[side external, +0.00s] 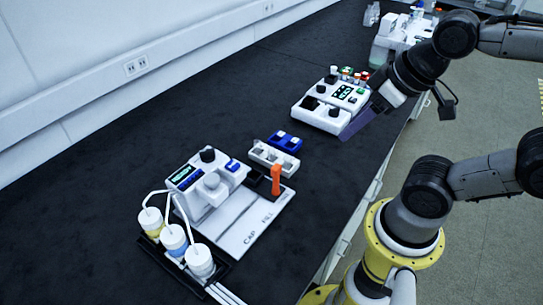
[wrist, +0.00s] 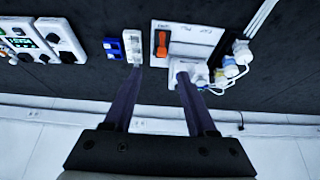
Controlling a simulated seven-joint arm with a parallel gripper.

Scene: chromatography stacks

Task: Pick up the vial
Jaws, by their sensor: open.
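No single vial stands out clearly. A white rack (side external: 275,158) on the black bench holds small pale shapes that may be vials; the rack also shows in the wrist view (wrist: 132,45). Several small vials with coloured caps (side external: 346,74) stand behind a white instrument in the side view. My gripper (side external: 352,128) is open, with its purple fingers pointing down beside that instrument, to the right of the white rack. In the wrist view, my gripper (wrist: 160,74) has its fingers apart with nothing visibly held between them.
A blue rack (side external: 284,141) sits behind the white rack. The white instrument (side external: 330,106) is close to my fingers. Capped bottles (side external: 174,240) with tubes are at front left. The bench's left side is clear.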

